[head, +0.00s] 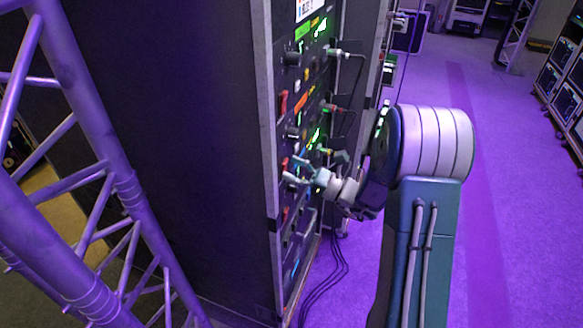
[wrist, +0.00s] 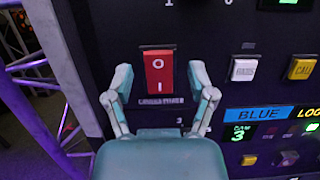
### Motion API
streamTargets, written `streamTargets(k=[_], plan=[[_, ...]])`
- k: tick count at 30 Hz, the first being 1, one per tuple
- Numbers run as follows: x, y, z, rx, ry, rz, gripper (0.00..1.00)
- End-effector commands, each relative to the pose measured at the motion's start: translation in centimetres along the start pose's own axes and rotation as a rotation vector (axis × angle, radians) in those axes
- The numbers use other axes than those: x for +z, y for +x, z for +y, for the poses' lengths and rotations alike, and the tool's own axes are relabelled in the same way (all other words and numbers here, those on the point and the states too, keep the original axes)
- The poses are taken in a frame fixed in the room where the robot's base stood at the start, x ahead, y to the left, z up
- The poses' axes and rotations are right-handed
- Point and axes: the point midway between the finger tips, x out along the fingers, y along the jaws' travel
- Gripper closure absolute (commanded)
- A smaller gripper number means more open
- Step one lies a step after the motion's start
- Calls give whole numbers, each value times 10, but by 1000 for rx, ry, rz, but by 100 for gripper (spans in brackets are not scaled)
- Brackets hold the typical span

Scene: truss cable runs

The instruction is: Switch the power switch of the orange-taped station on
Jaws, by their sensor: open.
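In the head view the orange tape (head: 300,104) is on the upper part of the rack, with a red switch (head: 283,103) at its left. My gripper (head: 296,170) is lower, at another red switch. In the wrist view that red rocker switch (wrist: 159,74) has O at the top and I at the bottom. My gripper (wrist: 161,82) is open, with one finger on each side of it, holding nothing. Blue tape (wrist: 258,114) is right of and below this switch; no orange tape shows in the wrist view. I cannot tell which side is pressed in.
White (wrist: 243,68) and yellow (wrist: 301,67) buttons are right of the switch. Plugs and cables (head: 345,54) stick out of the rack front. A truss (head: 112,180) stands at the left. The purple floor (head: 500,190) at the right is clear; cases (head: 562,85) stand beyond.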

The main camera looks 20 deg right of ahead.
Motion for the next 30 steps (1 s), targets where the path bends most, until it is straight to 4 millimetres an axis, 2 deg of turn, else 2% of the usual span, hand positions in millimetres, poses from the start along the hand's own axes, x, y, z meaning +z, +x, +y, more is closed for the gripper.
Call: streamTargets(k=[12,16,21,30], plan=[[-2,-81,-2,-7,2,1,29],[-2,-101,-2,-5,1,1,29],[-2,-114,-2,-3,2,1,29],[-2,-115,-1,-1,2,1,29]])
